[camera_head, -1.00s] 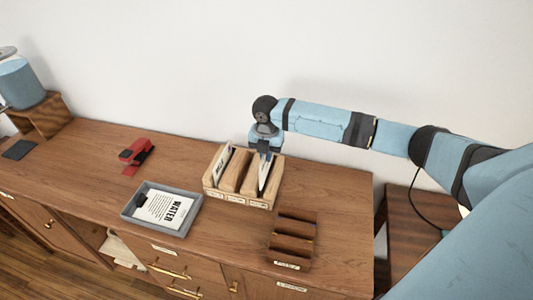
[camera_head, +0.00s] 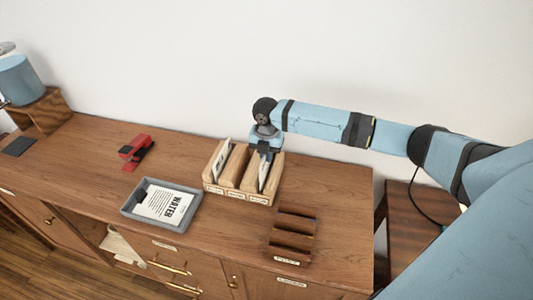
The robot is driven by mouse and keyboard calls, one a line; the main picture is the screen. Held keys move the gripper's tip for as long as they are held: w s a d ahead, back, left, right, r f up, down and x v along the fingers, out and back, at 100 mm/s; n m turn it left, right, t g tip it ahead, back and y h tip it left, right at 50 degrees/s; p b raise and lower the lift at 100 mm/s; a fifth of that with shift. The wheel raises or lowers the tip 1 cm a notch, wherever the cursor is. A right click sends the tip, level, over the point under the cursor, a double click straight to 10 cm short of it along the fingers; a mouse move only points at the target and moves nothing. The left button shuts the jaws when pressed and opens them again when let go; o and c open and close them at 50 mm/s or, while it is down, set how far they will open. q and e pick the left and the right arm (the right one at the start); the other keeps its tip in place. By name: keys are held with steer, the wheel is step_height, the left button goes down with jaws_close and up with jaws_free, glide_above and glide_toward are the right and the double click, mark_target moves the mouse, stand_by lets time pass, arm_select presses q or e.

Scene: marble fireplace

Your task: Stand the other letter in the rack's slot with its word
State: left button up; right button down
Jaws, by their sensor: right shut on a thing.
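The light wooden letter rack (camera_head: 230,189) stands on the cabinet top, with upright slots and small labels on its front whose words are too small to read. One white letter (camera_head: 222,160) stands in its left slot. My right gripper (camera_head: 265,153) is above the rack's right slot, shut on a second white letter (camera_head: 265,172). That letter is nearly upright, with its lower part in the right slot; whether it touches the bottom is hidden. A sheet headed WATER (camera_head: 165,205) lies in the grey tray (camera_head: 184,223).
A dark stepped wooden holder (camera_head: 293,235) with a label stands front right of the rack. A red stapler (camera_head: 136,148) lies back left. A dark flat pad (camera_head: 18,147) and a wooden stand (camera_head: 42,113) are at far left. The cabinet top right of the rack is clear.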

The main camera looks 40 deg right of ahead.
steer(key=shift+f, duration=0.3)
steer(key=shift+f, duration=1.5)
steer(key=c, duration=1.2)
jaws_free()
steer(key=shift+r, duration=0.1)
